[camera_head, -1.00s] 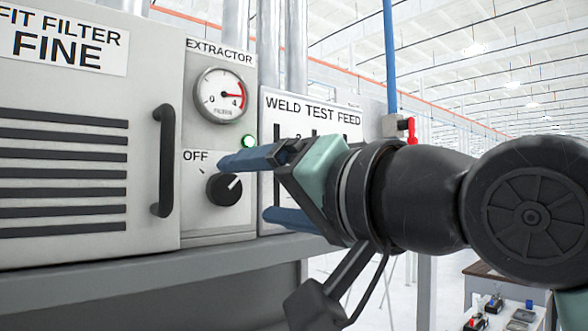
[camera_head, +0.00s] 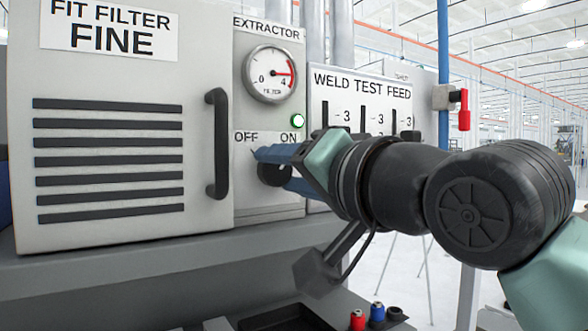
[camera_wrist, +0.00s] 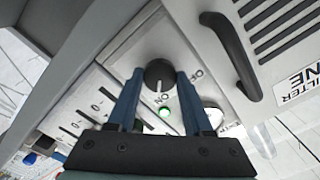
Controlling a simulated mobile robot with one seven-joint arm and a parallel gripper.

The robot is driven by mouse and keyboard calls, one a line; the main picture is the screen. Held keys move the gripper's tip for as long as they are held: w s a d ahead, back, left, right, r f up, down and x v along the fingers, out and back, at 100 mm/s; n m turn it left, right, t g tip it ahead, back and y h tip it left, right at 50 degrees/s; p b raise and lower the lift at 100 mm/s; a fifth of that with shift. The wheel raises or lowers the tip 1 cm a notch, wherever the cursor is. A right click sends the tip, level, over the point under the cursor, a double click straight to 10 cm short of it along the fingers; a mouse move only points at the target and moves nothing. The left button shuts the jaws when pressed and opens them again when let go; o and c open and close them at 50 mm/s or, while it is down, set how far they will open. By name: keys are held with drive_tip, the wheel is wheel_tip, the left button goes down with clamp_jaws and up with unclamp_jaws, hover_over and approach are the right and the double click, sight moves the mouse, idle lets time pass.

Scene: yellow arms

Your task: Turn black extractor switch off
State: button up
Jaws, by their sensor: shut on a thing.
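The black extractor switch (camera_head: 268,174) is a round knob on the grey panel, under the OFF and ON labels. My gripper (camera_head: 277,170) is at the knob, its blue fingers on either side and partly hiding it in the head view. In the wrist view the knob (camera_wrist: 158,72) sits between the two fingertips (camera_wrist: 160,76), which are shut on it. A white mark on the knob faces the ON label. The green lamp (camera_head: 298,121) above ON is lit; it also shows in the wrist view (camera_wrist: 165,112).
A round filter gauge (camera_head: 270,75) is above the switch. A black cabinet handle (camera_head: 217,145) stands close left. The weld test feed panel (camera_head: 360,85) with sliders is to the right. A grey ledge (camera_head: 130,275) runs below.

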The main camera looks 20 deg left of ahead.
clamp_jaws()
drive_tip(key=shift+n, duration=0.3)
drive_tip(key=n+b, duration=0.1)
drive_tip(key=n, duration=0.1)
drive_tip(key=shift+n, duration=0.3)
drive_tip(key=n+b, duration=0.1)
drive_tip(key=n, duration=0.3)
drive_tip(key=shift+n, duration=0.3)
drive_tip(key=n+b, duration=0.2)
drive_tip(key=n, duration=0.8)
drive_tip(key=shift+b, duration=0.4)
drive_tip(key=shift+r, duration=0.1)
